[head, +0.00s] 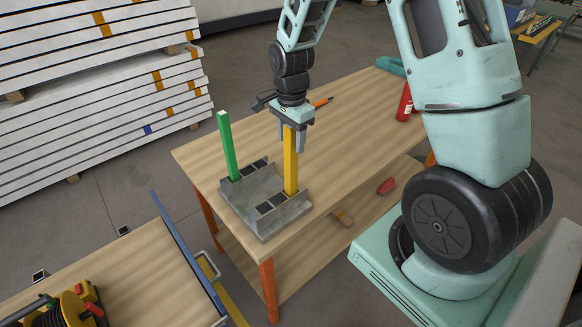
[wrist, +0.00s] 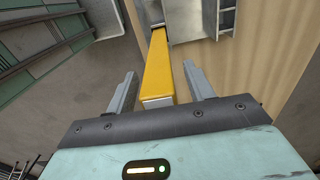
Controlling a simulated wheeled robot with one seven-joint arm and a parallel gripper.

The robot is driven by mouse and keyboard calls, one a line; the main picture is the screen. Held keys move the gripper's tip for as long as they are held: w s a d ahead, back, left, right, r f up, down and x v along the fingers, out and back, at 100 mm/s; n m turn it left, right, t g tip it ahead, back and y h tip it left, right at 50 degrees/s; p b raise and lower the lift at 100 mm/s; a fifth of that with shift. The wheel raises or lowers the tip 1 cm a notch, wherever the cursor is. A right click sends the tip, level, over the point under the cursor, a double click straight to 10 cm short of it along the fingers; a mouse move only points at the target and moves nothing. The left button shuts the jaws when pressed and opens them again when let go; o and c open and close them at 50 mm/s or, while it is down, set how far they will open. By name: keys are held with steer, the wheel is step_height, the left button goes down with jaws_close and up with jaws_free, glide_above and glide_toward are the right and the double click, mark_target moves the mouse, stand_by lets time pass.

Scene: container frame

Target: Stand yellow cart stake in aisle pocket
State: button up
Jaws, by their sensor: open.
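The yellow cart stake (head: 291,165) stands upright in the right end pocket of the near pocket row on a grey metal cart frame (head: 240,200). Its foot is hidden inside the pocket. My gripper (head: 291,145) is at the stake's top, pointing down, with its fingers open. In the wrist view the yellow stake (wrist: 157,75) runs between the two fingers of my gripper (wrist: 160,70), with a gap on each side. A green stake (head: 228,147) stands in the left end pocket of the far row, leaning slightly left.
The frame sits near the left end of a wooden table (head: 340,140). A second table (head: 130,275) stands at lower left. The table right of the frame is clear.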

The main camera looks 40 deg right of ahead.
jaws_close()
steer(key=shift+r, duration=0.1)
